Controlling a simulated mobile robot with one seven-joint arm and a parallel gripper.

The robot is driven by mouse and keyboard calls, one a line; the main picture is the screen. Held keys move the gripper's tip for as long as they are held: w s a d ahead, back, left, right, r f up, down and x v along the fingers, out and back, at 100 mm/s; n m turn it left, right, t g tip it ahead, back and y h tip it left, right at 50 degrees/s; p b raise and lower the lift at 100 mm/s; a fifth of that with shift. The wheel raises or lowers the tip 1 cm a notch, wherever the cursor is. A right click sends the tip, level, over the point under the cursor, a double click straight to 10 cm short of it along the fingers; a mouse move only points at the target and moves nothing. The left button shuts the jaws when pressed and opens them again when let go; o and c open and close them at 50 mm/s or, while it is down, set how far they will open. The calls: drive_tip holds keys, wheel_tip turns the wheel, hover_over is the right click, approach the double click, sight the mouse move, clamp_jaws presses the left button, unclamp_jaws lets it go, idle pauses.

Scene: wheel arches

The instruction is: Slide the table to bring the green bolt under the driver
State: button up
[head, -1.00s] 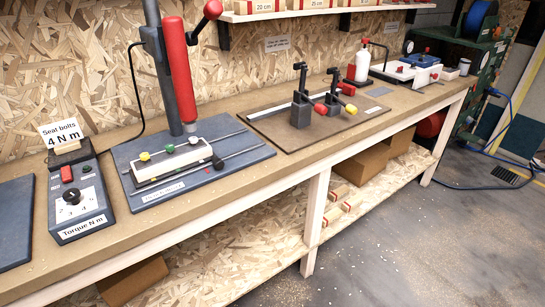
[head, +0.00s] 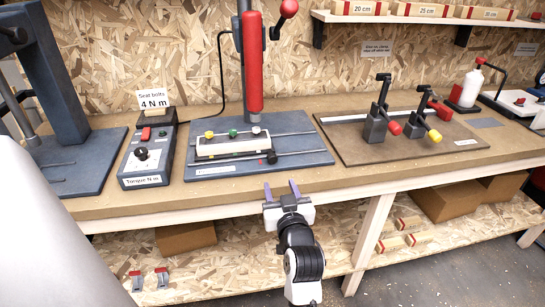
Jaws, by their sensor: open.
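The sliding table (head: 233,147) is a pale block on two rails, on a blue-grey base plate (head: 305,160). On its top stand a yellow bolt (head: 209,134) at the left, the green bolt (head: 232,132) in the middle and a whitish bolt (head: 256,130) at the right. The red driver (head: 252,65) hangs upright above the table's right part, nearly over the whitish bolt. The green bolt is left of the driver's line. A black knob (head: 272,156) sits at the table's right end. My gripper (head: 281,189) is open and empty, in front of the bench edge below the knob.
A torque box (head: 146,160) with a dial and a "4 N m" sign stands left of the plate. A board with two clamps (head: 377,125) stands to the right. A grey press (head: 55,80) is at the far left. A shelf with wooden blocks (head: 420,10) hangs upper right.

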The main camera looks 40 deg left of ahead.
sight(273, 160)
drive_tip(key=p+x, duration=0.3)
drive_tip(key=x, duration=1)
drive_tip(key=shift+w, duration=0.3)
clamp_jaws()
